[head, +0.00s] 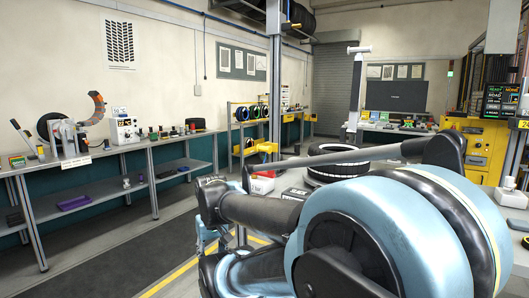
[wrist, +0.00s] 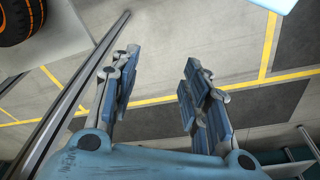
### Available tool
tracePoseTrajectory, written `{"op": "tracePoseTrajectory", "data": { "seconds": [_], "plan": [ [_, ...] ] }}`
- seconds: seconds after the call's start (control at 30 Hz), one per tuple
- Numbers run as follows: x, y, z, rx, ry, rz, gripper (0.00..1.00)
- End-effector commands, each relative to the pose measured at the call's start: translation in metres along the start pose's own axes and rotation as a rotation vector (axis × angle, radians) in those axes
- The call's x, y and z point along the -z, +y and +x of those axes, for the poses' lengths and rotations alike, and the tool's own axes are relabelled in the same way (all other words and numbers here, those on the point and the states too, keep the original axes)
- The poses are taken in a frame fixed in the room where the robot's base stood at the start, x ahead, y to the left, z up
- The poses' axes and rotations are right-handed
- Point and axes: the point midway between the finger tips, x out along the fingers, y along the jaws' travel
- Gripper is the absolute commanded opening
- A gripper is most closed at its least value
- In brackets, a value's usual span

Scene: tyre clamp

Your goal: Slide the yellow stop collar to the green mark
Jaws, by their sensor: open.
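My gripper shows in the wrist view (wrist: 160,88) with its two blue-grey padded fingers spread wide apart. Nothing is between them except floor in the background. In the head view my blue and dark arm fills the lower right and hides much behind it. A yellow piece (head: 263,147) shows by the upright grey post (head: 273,90) in the middle of the head view; I cannot tell whether it is the stop collar. It is well apart from my arm. I cannot make out a green mark that is clearly the task's. No collar shows in the wrist view.
A black tyre (head: 338,162) lies on its side behind my arm. A long bench (head: 110,152) with tools and boxes runs along the left wall. A yellow cabinet (head: 480,145) stands at right. Floor beneath my gripper is open, with yellow lines and a metal rail (wrist: 75,92).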

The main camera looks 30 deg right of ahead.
Motion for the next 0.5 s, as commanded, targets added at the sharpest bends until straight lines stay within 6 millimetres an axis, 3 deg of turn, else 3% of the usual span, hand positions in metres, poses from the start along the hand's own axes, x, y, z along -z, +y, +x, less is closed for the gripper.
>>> {"op": "tracePoseTrajectory", "data": {
  "seconds": [0.3,0.43,0.5],
  "plan": [
    [0.000,0.000,0.000,0.000,0.000,0.000,0.43],
    [-0.004,0.001,-0.010,-0.002,0.011,-0.003,0.15],
    [0.004,0.004,-0.020,-0.007,0.013,-0.013,0.00]
  ]
}}
